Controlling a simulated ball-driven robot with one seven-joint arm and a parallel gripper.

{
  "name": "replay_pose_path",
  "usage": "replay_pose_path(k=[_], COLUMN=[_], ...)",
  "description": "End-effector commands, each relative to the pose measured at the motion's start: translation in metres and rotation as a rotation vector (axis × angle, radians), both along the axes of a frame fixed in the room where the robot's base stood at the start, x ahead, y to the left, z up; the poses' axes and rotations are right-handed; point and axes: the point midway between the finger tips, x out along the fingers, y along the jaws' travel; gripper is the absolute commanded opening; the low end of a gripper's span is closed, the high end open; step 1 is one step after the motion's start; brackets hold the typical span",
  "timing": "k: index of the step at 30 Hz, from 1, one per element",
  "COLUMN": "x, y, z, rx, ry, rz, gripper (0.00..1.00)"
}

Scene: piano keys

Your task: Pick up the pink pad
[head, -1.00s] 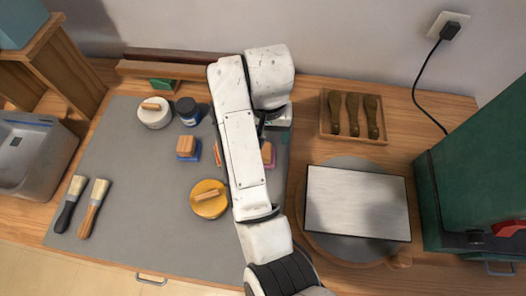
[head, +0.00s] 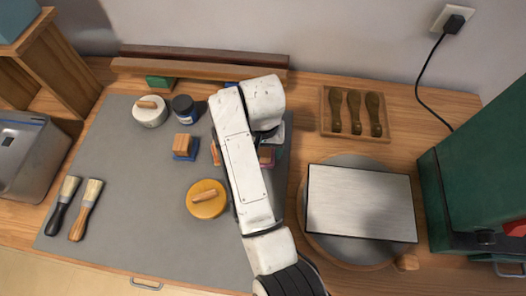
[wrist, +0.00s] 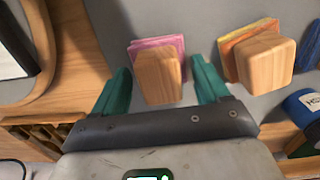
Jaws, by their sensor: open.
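The pink pad (wrist: 150,43) has a wooden block handle (wrist: 158,78) and lies on the grey mat (head: 130,225). In the wrist view it is between the two green fingers of my gripper (wrist: 161,73), which is open, one finger on each side of the wooden handle. I cannot tell whether either finger touches it. In the head view the pink pad (head: 265,162) shows only partly beside my white arm, which hides most of the gripper.
An orange-yellow pad (wrist: 236,38) with a wooden handle is close to the right finger. A blue-based block (head: 184,150), a yellow round pad (head: 206,207), a dark jar (head: 184,108) and two brushes (head: 72,212) lie left. A grey metal plate (head: 360,203) is at right.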

Motion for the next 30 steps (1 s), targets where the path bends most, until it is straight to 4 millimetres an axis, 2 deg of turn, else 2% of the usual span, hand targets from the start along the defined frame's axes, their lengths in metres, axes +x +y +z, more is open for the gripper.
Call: replay_pose_path(k=[3,20,30], x=[0.0001,0.0002,0.0006], y=[0.0001,0.0001,0.0002], z=[0.0002,0.0006,0.0032], rx=[0.0,0.0,0.001], ry=[0.0,-0.001,-0.002], rz=[0.0,0.0,0.0], gripper=[0.73,0.2,0.18])
